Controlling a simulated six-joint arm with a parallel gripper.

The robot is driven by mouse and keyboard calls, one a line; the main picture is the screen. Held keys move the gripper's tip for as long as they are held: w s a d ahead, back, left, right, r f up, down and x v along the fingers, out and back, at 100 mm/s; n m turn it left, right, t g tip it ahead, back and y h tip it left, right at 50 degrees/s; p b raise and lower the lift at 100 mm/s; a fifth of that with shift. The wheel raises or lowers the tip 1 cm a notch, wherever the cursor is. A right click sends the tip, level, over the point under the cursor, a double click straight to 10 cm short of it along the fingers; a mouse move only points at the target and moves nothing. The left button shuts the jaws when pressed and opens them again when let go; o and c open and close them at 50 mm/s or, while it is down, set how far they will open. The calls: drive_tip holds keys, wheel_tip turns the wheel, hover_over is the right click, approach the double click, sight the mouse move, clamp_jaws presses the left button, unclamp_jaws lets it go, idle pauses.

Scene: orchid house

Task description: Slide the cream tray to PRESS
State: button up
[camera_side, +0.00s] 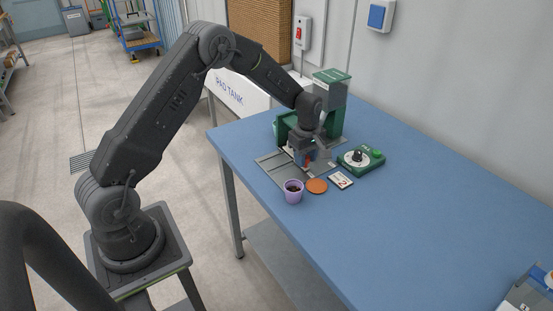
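My gripper (304,160) points down over a grey grooved plate (271,168) on the blue table, in front of a green machine (330,104) with a grey upper box. A small red part shows beside the fingers. The gripper is small and partly covers what is below it, so I cannot tell whether it is open or shut. I cannot clearly make out a cream tray; it may be hidden by the gripper and the machine. No PRESS label is readable.
A purple pot (293,192) with dark contents, an orange disc (317,186) and a white card marked 2 (341,180) lie in front of the plate. A green box with a dial (361,160) stands to the right. The table's (420,210) right part is mostly clear.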

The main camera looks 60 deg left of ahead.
drive_tip(key=o, duration=0.3)
drive_tip(key=shift+r, duration=3.5)
drive_tip(key=s+d+r+m+t, duration=0.1)
drive_tip(key=s+d+r+m, duration=0.3)
drive_tip(key=s+r, duration=0.3)
drive_tip(key=s+d+r+m+t, duration=0.25)
drive_tip(key=s+r+m, duration=0.2)
drive_tip(key=r, duration=0.45)
drive_tip(key=s+d+m, duration=0.1)
drive_tip(key=s+m, duration=0.2)
drive_tip(key=s, duration=0.3)
drive_tip(key=s+d+r+m+t, duration=0.1)
drive_tip(key=s+d+m, duration=0.1)
drive_tip(key=s, duration=0.4)
drive_tip(key=s+d+m+t, duration=0.1)
drive_tip(key=s+d+m, duration=0.1)
drive_tip(key=s+m, duration=0.2)
drive_tip(key=shift+s+d+r+m, duration=0.1)
drive_tip(key=shift+s+r+m, duration=0.1)
drive_tip(key=shift+s, duration=0.35)
drive_tip(key=shift+s+r+m, duration=0.1)
drive_tip(key=shift+s+r, duration=0.05)
drive_tip(key=shift+s, duration=0.4)
